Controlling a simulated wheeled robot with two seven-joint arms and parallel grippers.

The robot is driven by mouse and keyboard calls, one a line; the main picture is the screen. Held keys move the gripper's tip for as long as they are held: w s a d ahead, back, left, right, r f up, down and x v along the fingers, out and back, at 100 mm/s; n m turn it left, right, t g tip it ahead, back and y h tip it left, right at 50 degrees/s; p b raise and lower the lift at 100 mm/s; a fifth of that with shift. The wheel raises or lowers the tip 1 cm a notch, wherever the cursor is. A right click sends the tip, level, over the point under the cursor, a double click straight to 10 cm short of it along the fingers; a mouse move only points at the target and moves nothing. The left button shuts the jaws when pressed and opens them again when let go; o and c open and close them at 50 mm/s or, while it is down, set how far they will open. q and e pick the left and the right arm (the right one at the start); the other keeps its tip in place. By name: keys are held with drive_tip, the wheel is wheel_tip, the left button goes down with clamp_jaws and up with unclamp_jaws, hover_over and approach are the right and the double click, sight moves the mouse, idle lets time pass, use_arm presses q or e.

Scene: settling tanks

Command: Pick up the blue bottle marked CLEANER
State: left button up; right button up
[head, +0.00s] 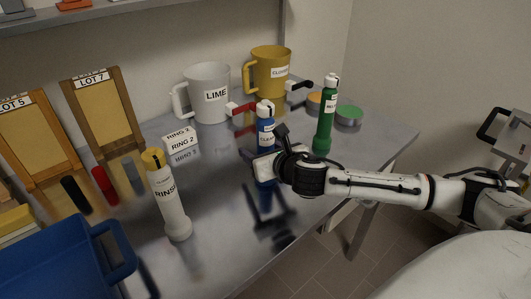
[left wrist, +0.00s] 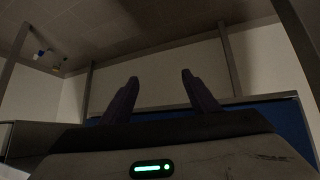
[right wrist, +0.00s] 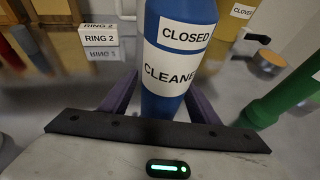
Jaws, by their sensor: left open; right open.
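The blue bottle marked CLEANER (head: 265,129) stands upright on the metal table, with a white cap and a white label. In the right wrist view the bottle (right wrist: 178,60) fills the middle, and its labels read CLOSED and CLEANER. My right gripper (right wrist: 160,100) is open, with its two purple fingers on either side of the bottle. In the head view my right gripper (head: 268,166) hides the bottle's lower part. Whether the fingers touch the bottle cannot be told. My left gripper (left wrist: 155,90) is open and empty, away from the bottle; it does not show in the head view.
A green bottle (head: 325,118) stands just right of the blue one. A white LIME jug (head: 208,92) and a yellow jug (head: 270,72) stand behind. A RINSE bottle (head: 171,200), a RING 2 block (head: 181,145) and a blue bin (head: 65,262) are to the left.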

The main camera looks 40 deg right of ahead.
drive_tip(key=c, duration=1.3)
drive_tip(key=shift+r, duration=0.15)
